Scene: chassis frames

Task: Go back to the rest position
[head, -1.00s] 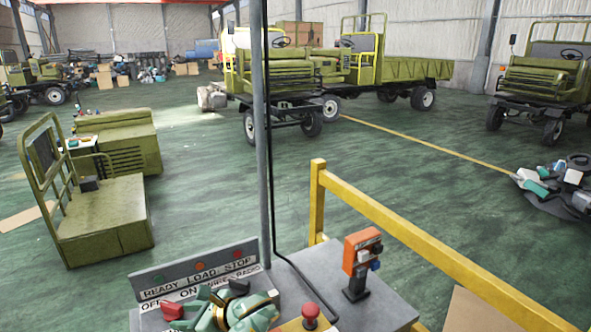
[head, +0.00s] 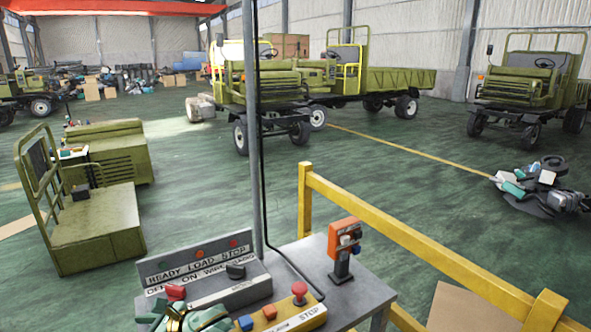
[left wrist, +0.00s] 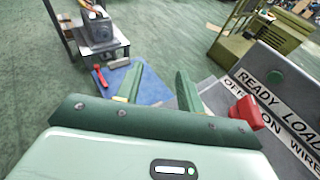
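My left gripper (left wrist: 160,72) shows in the left wrist view with its two green fingers apart and nothing between them. It is beside the grey control panel lettered READY LOAD STOP (head: 205,262). Close to its right in that view is a red switch knob (left wrist: 246,112) on the panel. In the head view only teal and gold parts of my arm show at the bottom edge, over the front of the panel; the fingertips cannot be made out there. My right gripper is in neither view.
The console also carries a red mushroom button (head: 299,291) and an orange switch box (head: 344,236) on a post. A grey pole (head: 254,130) rises behind it. A yellow rail (head: 400,235) runs along the right. Green trucks (head: 525,85) and a green chassis (head: 95,222) stand beyond on open floor.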

